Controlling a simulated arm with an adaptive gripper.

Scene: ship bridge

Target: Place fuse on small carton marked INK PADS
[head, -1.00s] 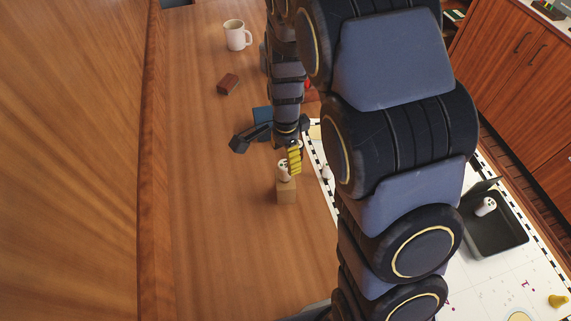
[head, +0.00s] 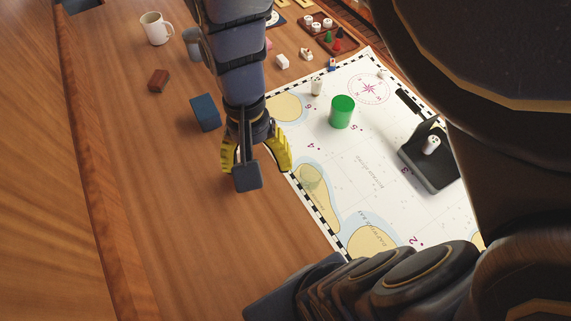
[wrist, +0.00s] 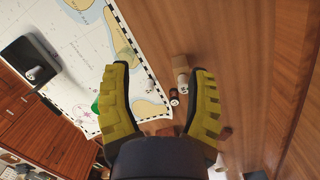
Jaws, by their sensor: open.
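My gripper (head: 256,160) is open above the wooden table, with nothing seen between its yellow fingers. In the wrist view my gripper (wrist: 158,68) has its fingers spread wide. Beyond and between the fingers is a small tan carton (wrist: 181,62). A small white piece with dark spots (wrist: 183,88) is at the carton, and a small dark cylinder (wrist: 174,97) is close by. I cannot tell which is the fuse, or whether they touch the carton. No marking on the carton is readable. The carton does not show in the head view, where the arm covers part of the table.
A chart (head: 365,185) lies to the right, with a green cylinder (head: 341,112) and a black open case (head: 428,175) holding a white spotted piece (head: 431,146). A blue box (head: 205,112), brown block (head: 158,80) and white mug (head: 156,28) stand left. The table's near left is clear.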

